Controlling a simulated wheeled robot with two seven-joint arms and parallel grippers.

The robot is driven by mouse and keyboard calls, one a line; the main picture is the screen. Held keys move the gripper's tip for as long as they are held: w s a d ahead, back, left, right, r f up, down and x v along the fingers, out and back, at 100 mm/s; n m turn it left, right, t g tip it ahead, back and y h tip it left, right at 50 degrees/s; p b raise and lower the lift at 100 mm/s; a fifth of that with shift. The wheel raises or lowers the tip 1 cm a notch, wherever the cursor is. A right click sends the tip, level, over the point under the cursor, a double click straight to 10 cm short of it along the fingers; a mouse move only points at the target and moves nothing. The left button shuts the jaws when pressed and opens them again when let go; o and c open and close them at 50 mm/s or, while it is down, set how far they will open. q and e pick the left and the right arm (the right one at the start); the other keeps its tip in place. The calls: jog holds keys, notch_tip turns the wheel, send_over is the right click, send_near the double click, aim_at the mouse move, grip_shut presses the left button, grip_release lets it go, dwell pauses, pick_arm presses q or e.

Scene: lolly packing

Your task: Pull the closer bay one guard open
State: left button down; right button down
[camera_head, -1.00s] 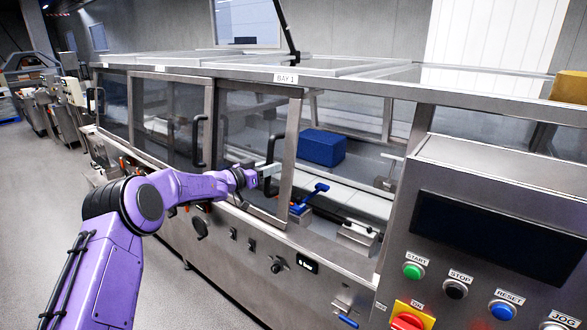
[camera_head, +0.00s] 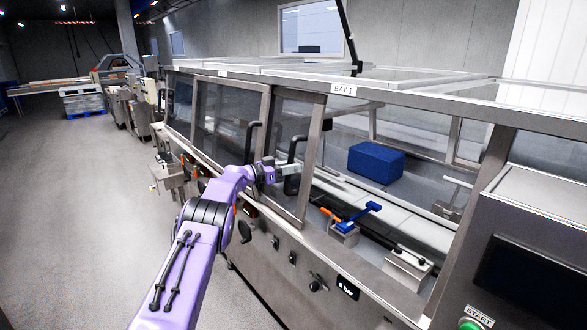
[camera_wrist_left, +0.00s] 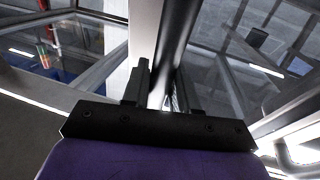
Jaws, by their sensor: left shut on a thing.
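The bay one guard (camera_head: 312,150) is a clear panel in a steel frame on the front of the machine, below the BAY 1 label (camera_head: 343,89). It stands partly slid to the left, with a wide opening at its right. My left gripper (camera_head: 289,171) is shut on the guard's black upright handle (camera_head: 294,150). In the left wrist view the dark handle bar (camera_wrist_left: 178,40) runs up from between the fingers (camera_wrist_left: 163,98). The finger contact is partly hidden. My right gripper is not in view.
Another guard with a black handle (camera_head: 249,141) is close at the left. Inside the opening are a blue block (camera_head: 376,162), a blue-handled clamp (camera_head: 361,216) and a pale conveyor (camera_head: 380,219). A control panel (camera_head: 530,265) stands at the right. Floor at the left is clear.

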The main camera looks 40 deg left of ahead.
pick_arm(q)
jog(key=shift+r, duration=0.15)
jog(key=c, duration=1)
grip_release()
jog(key=shift+o, duration=0.2)
jog(key=b+v, duration=0.3)
jog(key=v, duration=0.7)
jog(key=shift+s+a, duration=0.2)
